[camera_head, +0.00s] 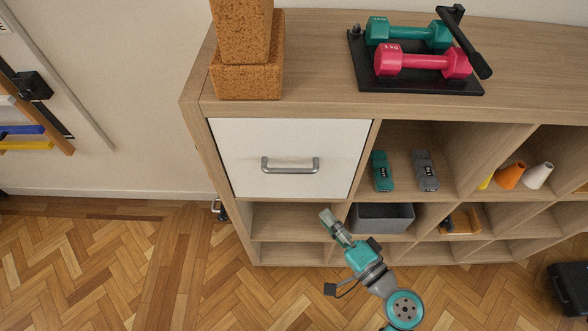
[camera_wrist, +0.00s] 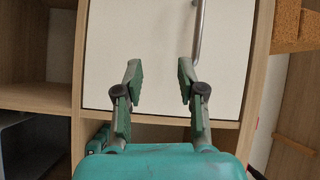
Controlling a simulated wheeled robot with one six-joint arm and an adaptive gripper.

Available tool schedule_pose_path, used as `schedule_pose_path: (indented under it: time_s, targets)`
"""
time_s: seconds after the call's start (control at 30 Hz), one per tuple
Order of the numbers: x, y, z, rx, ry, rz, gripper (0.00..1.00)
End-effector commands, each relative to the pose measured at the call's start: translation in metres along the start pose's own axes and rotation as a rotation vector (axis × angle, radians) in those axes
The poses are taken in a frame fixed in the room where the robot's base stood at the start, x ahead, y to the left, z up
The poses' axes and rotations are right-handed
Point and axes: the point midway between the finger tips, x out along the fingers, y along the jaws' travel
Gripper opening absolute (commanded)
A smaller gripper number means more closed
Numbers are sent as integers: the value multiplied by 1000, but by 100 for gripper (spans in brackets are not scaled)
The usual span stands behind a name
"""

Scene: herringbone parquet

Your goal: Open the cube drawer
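The cube drawer has a white front (camera_head: 290,140) with a grey bar handle (camera_head: 290,166) across its middle. The drawer looks shut, its front flush in the wooden cube shelf (camera_head: 415,100). My gripper (camera_head: 328,217) is below and slightly right of the handle in the head view. In the wrist view my gripper (camera_wrist: 160,66) is open, its two green fingers apart with nothing between them. The white front (camera_wrist: 140,40) lies beyond the fingers. The handle (camera_wrist: 198,30) shows partly at the top, near the right finger and apart from it.
Cork blocks (camera_head: 247,75) and a black rack (camera_head: 440,86) with green and pink dumbbells stand on the shelf top. Open compartments to the right hold small weights (camera_head: 382,171), a grey bin (camera_head: 381,218) and cones (camera_head: 510,175). Bare parquet (camera_head: 90,260) lies at the left.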

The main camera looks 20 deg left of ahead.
Motion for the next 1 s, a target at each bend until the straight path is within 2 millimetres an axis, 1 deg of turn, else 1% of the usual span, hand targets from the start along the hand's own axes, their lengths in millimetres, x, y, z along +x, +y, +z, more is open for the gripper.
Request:
schedule_pose_path:
  time_s: [0.03, 0.1, 0.23, 0.37, 0.47, 0.57, 0.8, 1.0]
  targets:
    - [10, -13, -4, 12, -34, -44, 39]
    - [19, -27, -6, 29, -76, -90, 39]
    - [28, -43, -7, 47, -124, -143, 39]
    - [33, -49, -7, 53, -140, -159, 39]
    - [42, -50, -5, 53, -141, -159, 39]
    - [56, -53, -3, 53, -141, -159, 39]
    - [98, -59, 2, 52, -139, -158, 39]
    - [124, -63, 6, 53, -138, -157, 39]
